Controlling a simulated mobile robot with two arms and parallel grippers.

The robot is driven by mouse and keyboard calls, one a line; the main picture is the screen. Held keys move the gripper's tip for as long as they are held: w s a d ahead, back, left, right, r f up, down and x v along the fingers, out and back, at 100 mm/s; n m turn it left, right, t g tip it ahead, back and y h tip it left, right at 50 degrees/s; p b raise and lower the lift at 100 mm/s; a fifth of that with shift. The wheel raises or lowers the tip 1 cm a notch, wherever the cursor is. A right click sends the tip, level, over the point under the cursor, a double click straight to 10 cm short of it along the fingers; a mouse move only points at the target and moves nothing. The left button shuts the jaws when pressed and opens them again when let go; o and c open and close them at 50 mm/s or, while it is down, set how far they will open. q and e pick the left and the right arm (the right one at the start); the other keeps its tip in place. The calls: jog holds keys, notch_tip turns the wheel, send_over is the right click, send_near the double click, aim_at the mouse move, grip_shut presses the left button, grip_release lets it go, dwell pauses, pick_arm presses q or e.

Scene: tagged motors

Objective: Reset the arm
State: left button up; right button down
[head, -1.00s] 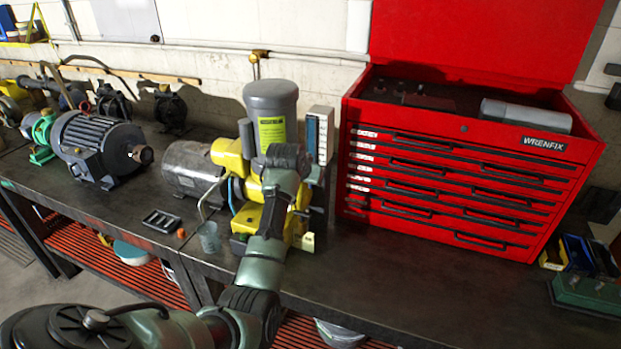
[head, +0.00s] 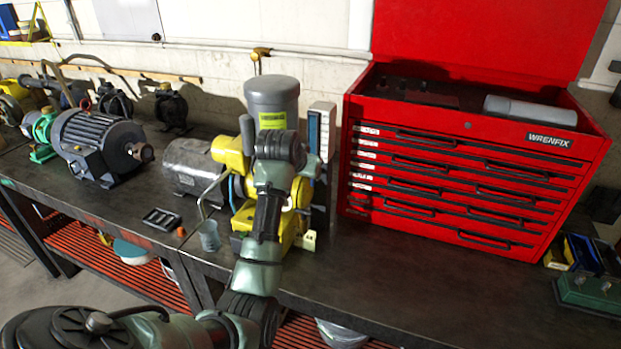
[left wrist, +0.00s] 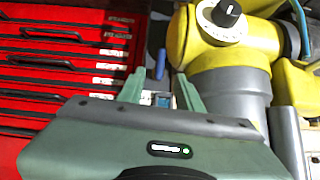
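My left arm (head: 262,235) comes in from the lower left and reaches over the bench edge to the yellow machine (head: 233,160). In the head view its wrist hides my left gripper. In the left wrist view the left gripper (left wrist: 160,92) shows two green fingers spread apart, with no held object visible between them; a narrow pale rack with blue parts shows behind. The yellow machine fills the right of that view (left wrist: 222,45), close to the fingers; contact cannot be told. A grey upright motor (head: 272,95) with a yellow-green label stands on the machine. My right gripper is not in view.
A red tool chest (head: 455,190) with its lid up stands right of the machine. Left are a dark finned motor (head: 100,140), a small black tray (head: 161,218) and a clear cup (head: 209,236). The bench (head: 400,270) is clear before the chest.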

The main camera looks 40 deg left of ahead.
pick_arm(q)
jog(key=shift+v, duration=1.15)
